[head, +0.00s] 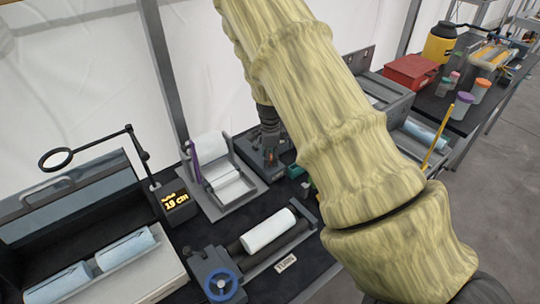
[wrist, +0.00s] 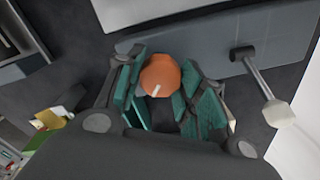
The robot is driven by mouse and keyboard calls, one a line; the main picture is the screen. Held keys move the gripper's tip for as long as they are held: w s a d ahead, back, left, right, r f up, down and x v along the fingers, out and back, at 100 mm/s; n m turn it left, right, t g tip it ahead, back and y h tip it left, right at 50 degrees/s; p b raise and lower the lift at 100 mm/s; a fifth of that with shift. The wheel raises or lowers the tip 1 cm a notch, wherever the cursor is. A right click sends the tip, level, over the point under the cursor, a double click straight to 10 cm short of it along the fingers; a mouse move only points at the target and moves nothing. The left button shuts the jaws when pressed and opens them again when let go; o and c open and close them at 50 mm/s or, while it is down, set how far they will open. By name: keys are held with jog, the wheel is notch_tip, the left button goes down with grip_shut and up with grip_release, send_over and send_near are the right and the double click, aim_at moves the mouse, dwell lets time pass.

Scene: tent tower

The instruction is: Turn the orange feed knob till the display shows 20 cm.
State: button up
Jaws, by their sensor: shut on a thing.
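The orange feed knob (wrist: 161,74) shows in the wrist view, with a short white mark near its lower edge. The teal fingers of my gripper (wrist: 160,86) stand on both sides of it and are shut on it. In the head view my arm hides most of my gripper and the knob; a bit of teal shows beside the arm. The display (head: 177,201), a small dark box with yellow characters, appears to read 19 cm; the digits are small and tilted.
A grey holder with a white roll (head: 214,165) stands right of the display. A blue handwheel (head: 220,285) and another white roll (head: 268,231) are in front. A magnifier (head: 56,159) stands over an open case at left. A hammer-like lever (wrist: 262,85) lies close right of my fingers.

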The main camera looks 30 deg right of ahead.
jog(key=shift+w+m, duration=0.1)
jog(key=shift+m, duration=0.3)
jog(key=o, duration=1)
jog(key=shift+r, duration=0.1)
jog(key=r, duration=1.2)
jog(key=shift+s+a, duration=0.15)
jog(key=shift+s, duration=0.1)
jog(key=shift+f, duration=0.1)
